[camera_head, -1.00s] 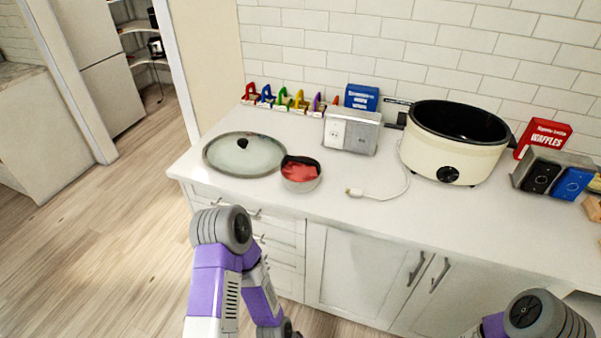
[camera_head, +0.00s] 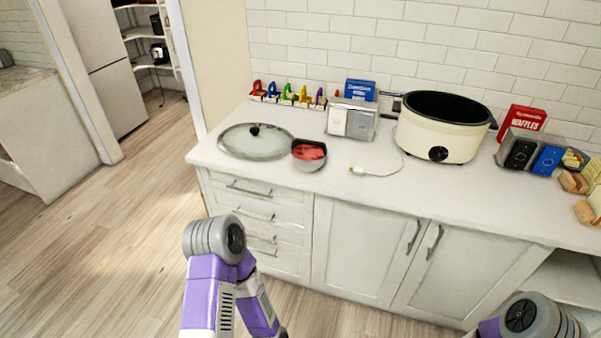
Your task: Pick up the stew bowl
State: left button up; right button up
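A small round bowl (camera_head: 309,155) with red contents and a dark patch at its rim stands on the white counter, taken to be the stew bowl. It sits just right of a glass lid (camera_head: 256,142) with a black knob. My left arm comes up from the bottom, in front of the drawers, apart from the bowl. Part of my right arm shows at the bottom right corner. Neither gripper's fingers show in this view.
A cream slow cooker (camera_head: 440,127) with a black inside stands at the back right of the white counter (camera_head: 400,190). A power plug (camera_head: 357,171) lies right of the bowl. A silver box (camera_head: 351,120) stands behind it. The counter's front strip is clear.

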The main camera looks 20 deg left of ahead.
aim_at(308, 156)
jog(key=u, duration=0.5)
jog(key=i, duration=0.85)
jog(key=u, duration=0.15)
